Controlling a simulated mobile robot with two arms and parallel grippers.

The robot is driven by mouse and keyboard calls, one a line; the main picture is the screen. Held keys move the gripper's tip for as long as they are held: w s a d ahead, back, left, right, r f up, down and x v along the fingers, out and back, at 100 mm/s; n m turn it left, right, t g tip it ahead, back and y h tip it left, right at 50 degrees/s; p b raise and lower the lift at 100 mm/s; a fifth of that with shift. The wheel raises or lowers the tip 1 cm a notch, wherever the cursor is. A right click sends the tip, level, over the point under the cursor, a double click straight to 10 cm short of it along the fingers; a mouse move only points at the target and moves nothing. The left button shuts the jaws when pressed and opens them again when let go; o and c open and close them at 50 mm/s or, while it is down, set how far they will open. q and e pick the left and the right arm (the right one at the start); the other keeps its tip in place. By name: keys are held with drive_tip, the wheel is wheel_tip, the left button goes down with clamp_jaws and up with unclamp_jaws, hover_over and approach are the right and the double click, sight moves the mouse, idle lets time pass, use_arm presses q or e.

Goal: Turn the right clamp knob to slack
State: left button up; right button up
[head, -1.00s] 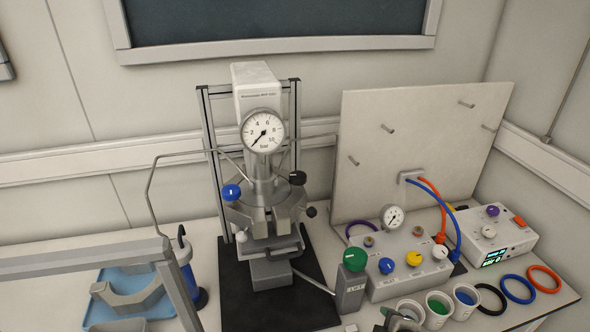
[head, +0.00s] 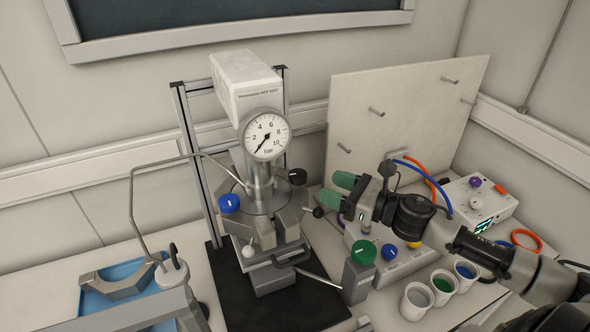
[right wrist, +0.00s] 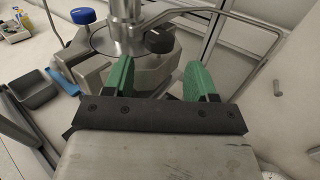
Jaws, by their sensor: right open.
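The right clamp knob is black and sits on the right side of the reactor's grey clamp ring (head: 291,220). A blue knob (head: 229,203) is on the left side of the ring. My right gripper (head: 337,190) has green fingers and is open and empty. It is to the right of the black knob, apart from it. In the wrist view the knob shows beyond the gap between the fingers (right wrist: 158,78). My left gripper is not in view.
A pressure gauge (head: 265,135) and a bent metal pipe (head: 132,205) rise around the reactor. A black ball (head: 318,212) sticks out below the right gripper. A green-topped block (head: 360,268), cups (head: 418,297) and a upright panel (head: 400,110) stand to the right.

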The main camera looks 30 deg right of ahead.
sight(303, 175)
drive_tip(key=p+x, duration=0.2)
drive_tip(key=x, duration=0.2)
drive_tip(key=p+x, duration=0.2)
drive_tip(key=x, duration=0.2)
drive_tip(key=shift+d+r, duration=0.1)
drive_tip(key=shift+r, duration=0.1)
drive_tip(key=shift+w+a+f, duration=0.2)
drive_tip(key=shift+w+a, duration=0.2)
drive_tip(key=shift+w, duration=0.2)
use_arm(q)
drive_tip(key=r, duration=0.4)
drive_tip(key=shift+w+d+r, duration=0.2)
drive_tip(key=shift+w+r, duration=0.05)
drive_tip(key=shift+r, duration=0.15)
use_arm(e)
drive_tip(key=shift+c, duration=0.2)
